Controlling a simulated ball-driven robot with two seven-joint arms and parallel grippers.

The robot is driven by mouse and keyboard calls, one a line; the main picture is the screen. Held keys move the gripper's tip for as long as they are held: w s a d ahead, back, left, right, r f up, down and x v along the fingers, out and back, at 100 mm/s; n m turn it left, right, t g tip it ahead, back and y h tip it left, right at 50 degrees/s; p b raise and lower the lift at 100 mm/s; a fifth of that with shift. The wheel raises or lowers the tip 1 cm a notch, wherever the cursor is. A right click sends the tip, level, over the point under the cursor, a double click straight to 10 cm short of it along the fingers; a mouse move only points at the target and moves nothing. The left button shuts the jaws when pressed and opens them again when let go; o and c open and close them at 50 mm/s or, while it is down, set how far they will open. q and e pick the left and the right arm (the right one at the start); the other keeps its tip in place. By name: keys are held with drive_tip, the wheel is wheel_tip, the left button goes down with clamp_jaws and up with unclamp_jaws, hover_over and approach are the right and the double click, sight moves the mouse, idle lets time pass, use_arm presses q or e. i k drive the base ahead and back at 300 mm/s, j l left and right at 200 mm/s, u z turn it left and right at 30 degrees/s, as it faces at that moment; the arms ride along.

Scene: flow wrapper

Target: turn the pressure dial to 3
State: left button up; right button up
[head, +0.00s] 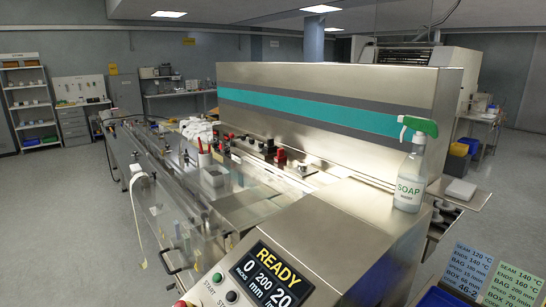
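No dial that I can make out as the pressure dial shows in the head view. Small red and black knob-like parts (279,156) stand along the wrapper's bed, too small to read. The control panel screen (265,277) at the bottom reads READY, with 0 packs, 200 mm and a partly cut-off 20. A green start button (217,278) and a black button (231,296) sit left of it. Neither of my grippers is in view.
The wrapper's tall steel housing (400,88) with a teal stripe stands behind the bed. A soap spray bottle (410,180) stands upright on the steel top at right. Setting cards (467,270) are at lower right. Open floor (60,220) lies to the left.

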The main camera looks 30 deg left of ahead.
sight(302, 167)
drive_tip(key=j+z, duration=0.25)
drive_tip(key=j, duration=3)
drive_tip(key=i, duration=0.05)
